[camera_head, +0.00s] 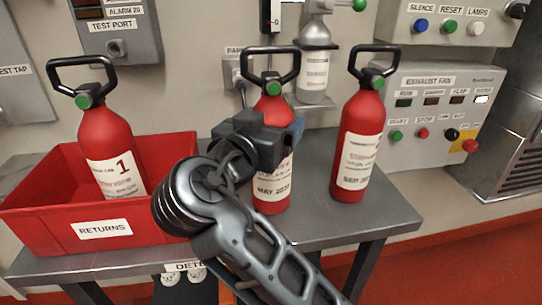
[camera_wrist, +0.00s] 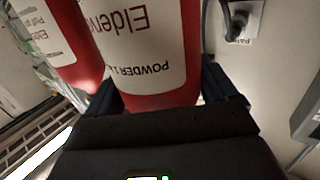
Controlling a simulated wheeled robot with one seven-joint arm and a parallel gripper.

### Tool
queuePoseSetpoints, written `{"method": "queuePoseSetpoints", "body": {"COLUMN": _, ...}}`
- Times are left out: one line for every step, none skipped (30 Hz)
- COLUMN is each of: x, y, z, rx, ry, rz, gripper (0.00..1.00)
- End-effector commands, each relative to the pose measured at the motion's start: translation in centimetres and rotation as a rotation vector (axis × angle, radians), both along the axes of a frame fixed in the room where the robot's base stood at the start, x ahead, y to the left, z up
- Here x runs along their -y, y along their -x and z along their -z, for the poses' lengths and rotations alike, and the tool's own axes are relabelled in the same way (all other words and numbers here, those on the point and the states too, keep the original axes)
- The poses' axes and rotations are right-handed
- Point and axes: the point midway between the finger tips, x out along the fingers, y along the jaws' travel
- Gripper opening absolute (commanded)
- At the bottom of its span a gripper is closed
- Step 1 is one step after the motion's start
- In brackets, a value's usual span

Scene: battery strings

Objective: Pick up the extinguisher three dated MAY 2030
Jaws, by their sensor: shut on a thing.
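A red extinguisher (camera_head: 271,201) with a black handle and green knob is upright in the middle of the head view. Its label reads MAY and a year that looks like 2030; my arm hides part of it. My gripper (camera_head: 285,130) is shut around its upper body. The wrist view shows its white label and red body between my gripper's fingers (camera_wrist: 162,95). I cannot tell whether its base touches the table. A second extinguisher (camera_head: 350,190), its label reading SEP, stands to the right. A third (camera_head: 108,135), marked 1, sits in the red bin.
The red RETURNS bin (camera_head: 155,228) stands on the left of the grey table (camera_head: 310,230). A silver bottle (camera_head: 313,70) sits on a small wall shelf behind. An exhaust fan panel (camera_head: 440,110) is at the right. The table's right end is bare.

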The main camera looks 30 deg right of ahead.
Motion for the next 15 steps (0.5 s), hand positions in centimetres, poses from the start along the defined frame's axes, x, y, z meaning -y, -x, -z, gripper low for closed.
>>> {"method": "queuePoseSetpoints", "body": {"x": 0.01, "y": 0.03, "z": 0.01, "rx": 0.0, "ry": 0.0, "rz": 0.001, "gripper": 0.36}}
{"method": "queuePoseSetpoints", "body": {"x": 0.01, "y": 0.03, "z": 0.01, "rx": 0.0, "ry": 0.0, "rz": 0.001, "gripper": 0.33}}
{"method": "queuePoseSetpoints", "body": {"x": 0.0, "y": 0.04, "z": 0.01, "rx": 0.0, "ry": 0.0, "rz": 0.001, "gripper": 0.29}}
{"method": "queuePoseSetpoints", "body": {"x": 0.0, "y": 0.04, "z": 0.01, "rx": 0.0, "ry": 0.0, "rz": 0.001, "gripper": 0.26}}
{"method": "queuePoseSetpoints", "body": {"x": 0.0, "y": 0.04, "z": 0.01, "rx": -0.001, "ry": -0.001, "rz": 0.001, "gripper": 0.23}}
{"method": "queuePoseSetpoints", "body": {"x": 0.0, "y": 0.04, "z": 0.01, "rx": -0.001, "ry": -0.001, "rz": 0.001, "gripper": 0.2}}
{"method": "queuePoseSetpoints", "body": {"x": 0.0, "y": 0.04, "z": 0.01, "rx": -0.001, "ry": -0.001, "rz": 0.001, "gripper": 0.17}}
{"method": "queuePoseSetpoints", "body": {"x": 0.0, "y": 0.04, "z": 0.01, "rx": -0.001, "ry": -0.001, "rz": 0.001, "gripper": 0.14}}
{"method": "queuePoseSetpoints", "body": {"x": 0.0, "y": 0.04, "z": 0.01, "rx": -0.001, "ry": -0.001, "rz": 0.001, "gripper": 0.1}}
{"method": "queuePoseSetpoints", "body": {"x": 0.0, "y": 0.04, "z": 0.01, "rx": -0.001, "ry": -0.001, "rz": 0.001, "gripper": 0.07}}
{"method": "queuePoseSetpoints", "body": {"x": 0.0, "y": 0.04, "z": 0.02, "rx": -0.001, "ry": -0.001, "rz": 0.001, "gripper": 0.04}}
{"method": "queuePoseSetpoints", "body": {"x": 0.0, "y": 0.04, "z": 0.02, "rx": -0.001, "ry": -0.001, "rz": 0.001, "gripper": 0.01}}
{"method": "queuePoseSetpoints", "body": {"x": 0.03, "y": 0.04, "z": -0.4, "rx": 0.008, "ry": 0.002, "rz": 0.0, "gripper": 0.01}}
{"method": "queuePoseSetpoints", "body": {"x": 0.03, "y": 0.04, "z": -0.39, "rx": 0.008, "ry": 0.002, "rz": 0.0, "gripper": 0.01}}
{"method": "queuePoseSetpoints", "body": {"x": 0.03, "y": 0.04, "z": -0.39, "rx": 0.008, "ry": 0.002, "rz": 0.0, "gripper": 0.01}}
